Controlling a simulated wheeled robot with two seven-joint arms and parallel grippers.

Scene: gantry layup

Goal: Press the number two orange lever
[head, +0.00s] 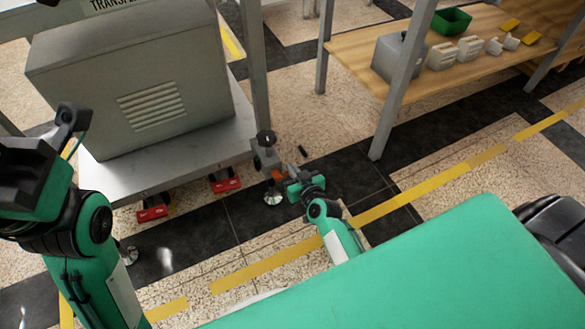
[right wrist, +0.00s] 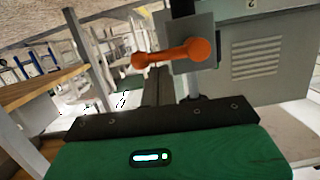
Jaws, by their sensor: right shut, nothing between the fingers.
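An orange lever (right wrist: 178,52) with rounded ends sits on a grey bracket (right wrist: 188,25) in the right wrist view. In the head view only a small bit of the orange lever (head: 278,174) shows, beside the corner post of the machine stand. My right gripper (head: 290,187) is shut and empty, close to the lever. In the right wrist view its dark fingers (right wrist: 158,88) point toward the lever, below it; contact cannot be told. A small number plate (right wrist: 250,3), seemingly a 2, is on the grey box behind. My left arm is at the left of the head view; its fingertips cannot be made out.
A grey vented machine (head: 140,80) stands on a metal platform (head: 110,180) with red foot pieces (head: 225,180) below. A wooden table (head: 365,55) with a green bin (head: 451,21) and white parts is at upper right. A yellow floor line (head: 430,187) crosses open floor.

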